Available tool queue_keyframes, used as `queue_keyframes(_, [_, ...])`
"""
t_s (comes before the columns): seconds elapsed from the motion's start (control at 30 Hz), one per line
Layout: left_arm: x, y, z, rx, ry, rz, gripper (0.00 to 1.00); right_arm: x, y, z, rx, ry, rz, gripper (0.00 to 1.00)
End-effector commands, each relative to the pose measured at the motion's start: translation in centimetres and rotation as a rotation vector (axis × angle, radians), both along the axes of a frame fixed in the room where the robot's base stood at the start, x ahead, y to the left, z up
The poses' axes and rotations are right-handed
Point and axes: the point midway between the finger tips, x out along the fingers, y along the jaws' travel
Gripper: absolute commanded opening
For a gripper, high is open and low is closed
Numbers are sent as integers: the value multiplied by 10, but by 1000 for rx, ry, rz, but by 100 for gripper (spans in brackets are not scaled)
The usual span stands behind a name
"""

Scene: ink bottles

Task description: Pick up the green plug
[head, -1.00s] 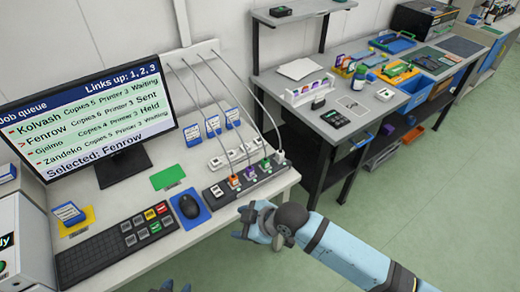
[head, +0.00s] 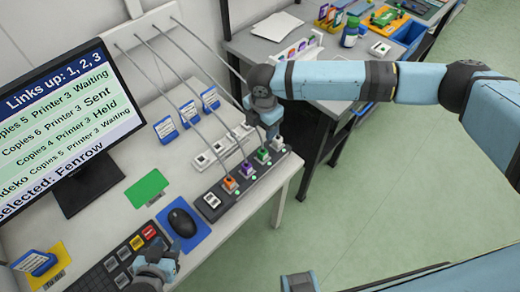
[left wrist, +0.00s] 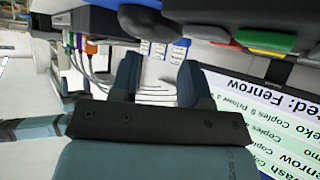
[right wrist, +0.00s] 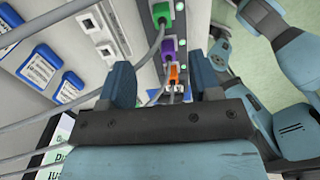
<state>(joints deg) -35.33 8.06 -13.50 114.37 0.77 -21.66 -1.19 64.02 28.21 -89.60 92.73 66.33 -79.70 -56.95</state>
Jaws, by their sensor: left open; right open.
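The green plug (head: 263,155) sits in the dark socket strip (head: 212,203) on the desk, with a cable running from it to the wall. In the right wrist view the green plug (right wrist: 163,12) shows at the top, beyond the fingertips. My right gripper (head: 269,128) is open above the far end of the strip, just behind the green plug; its open fingers also show in the right wrist view (right wrist: 163,85). My left gripper (head: 158,268) is over the keyboard; the left wrist view (left wrist: 158,82) shows its fingers apart and empty.
The purple plug (head: 247,169) and orange plug (head: 230,183) stand beside the green one; a pale plug (head: 278,144) is on its other side. Cables rise across the desk. A white socket row (head: 218,148), mouse (head: 182,222) and monitor (head: 62,130) are nearby.

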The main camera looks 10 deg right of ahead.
Motion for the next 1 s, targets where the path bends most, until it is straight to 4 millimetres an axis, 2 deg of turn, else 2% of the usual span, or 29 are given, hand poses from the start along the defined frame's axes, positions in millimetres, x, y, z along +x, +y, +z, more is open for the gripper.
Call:
queue_keyframes(0.1, [-3,-1,0,-1,7,-1,43,-1,1,-25,-1,3,-1,57])
queue_keyframes(0.3, [-2,-1,0,-1,7,-1,43,-1,1,-59,1,0,0,57])
queue_keyframes(0.57, [1,0,5,1,1,1,43,-2,1,-78,1,0,-1,57])
queue_keyframes(0.8, [2,0,11,1,-2,2,43,-5,1,-113,2,-1,-2,57])
queue_keyframes(1.0, [2,0,12,1,-2,2,43,-4,0,-121,2,-2,-2,57])
